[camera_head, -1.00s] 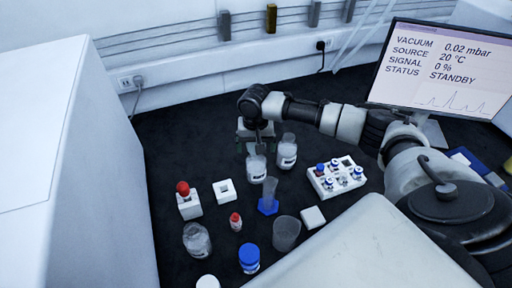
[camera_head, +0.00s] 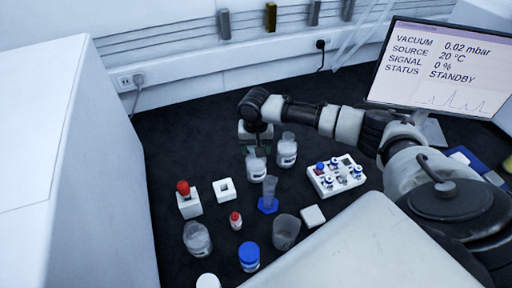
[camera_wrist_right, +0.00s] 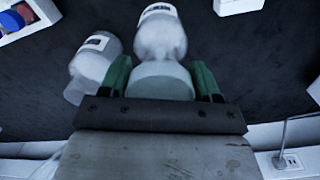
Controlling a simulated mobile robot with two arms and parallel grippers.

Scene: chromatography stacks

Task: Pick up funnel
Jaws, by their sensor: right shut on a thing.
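My right gripper (camera_wrist_right: 163,85) points down at the back of the dark bench. In the right wrist view its green fingers are shut on a pale, frosted round piece, which looks like the funnel (camera_wrist_right: 160,82). In the head view my right gripper (camera_head: 256,148) is just above and behind that bottle (camera_head: 257,168), and the funnel is mostly hidden there. My left gripper is not in view.
A second labelled bottle (camera_head: 287,152) stands close to the right of the gripper. A graduated cylinder with blue base (camera_head: 268,206), a beaker (camera_head: 286,234) and a white vial rack (camera_head: 336,180) stand in front.

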